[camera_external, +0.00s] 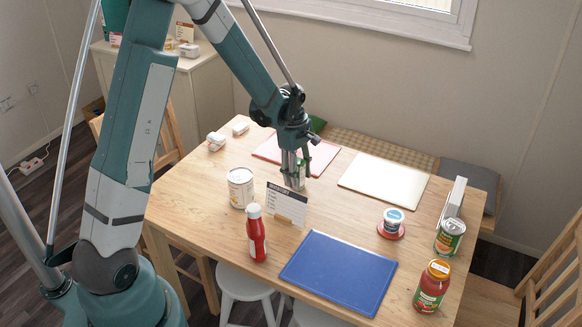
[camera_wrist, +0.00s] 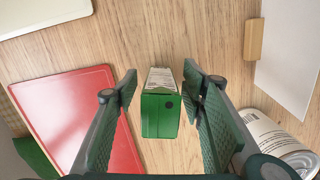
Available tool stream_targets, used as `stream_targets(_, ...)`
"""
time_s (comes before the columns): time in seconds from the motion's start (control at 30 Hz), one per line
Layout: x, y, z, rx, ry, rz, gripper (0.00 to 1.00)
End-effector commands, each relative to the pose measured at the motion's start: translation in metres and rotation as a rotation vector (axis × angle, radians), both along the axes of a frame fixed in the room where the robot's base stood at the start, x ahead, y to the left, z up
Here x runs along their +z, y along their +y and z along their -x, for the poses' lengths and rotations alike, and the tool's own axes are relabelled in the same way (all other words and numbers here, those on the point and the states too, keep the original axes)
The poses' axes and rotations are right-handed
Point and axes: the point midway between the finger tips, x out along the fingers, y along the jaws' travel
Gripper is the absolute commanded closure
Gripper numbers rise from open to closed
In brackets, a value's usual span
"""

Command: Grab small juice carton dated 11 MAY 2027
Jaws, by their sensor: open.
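A small green and white carton (camera_wrist: 161,115) stands on the wooden table between my spread fingers in the wrist view. Its green end faces the camera, with a dark round spot on it; the printing on its pale part is too small to read, so no date shows. My gripper (camera_wrist: 161,84) is open, one finger on each side of the carton, with gaps visible on both sides. In the external view my gripper (camera_external: 297,181) points down at the table behind the standing card, and the carton (camera_external: 301,169) is partly hidden by the fingers.
A standing card (camera_external: 287,203), a white can (camera_external: 241,187) and a red bottle (camera_external: 256,233) are close in front. A red board (camera_external: 270,151), white board (camera_external: 385,182) and blue board (camera_external: 338,272) lie around. Jars and cans stand at the right.

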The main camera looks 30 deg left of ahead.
Motion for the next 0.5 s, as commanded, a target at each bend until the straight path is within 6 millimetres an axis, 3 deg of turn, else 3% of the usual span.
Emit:
stream_targets(0.1,0.0,0.0,0.0,0.0,0.0,0.0,0.62)
stream_targets(0.33,0.0,0.0001,0.0,0.0,0.0,0.0,0.92)
stream_targets(0.5,0.0001,0.0,0.0,0.0,0.0,0.0,0.92)
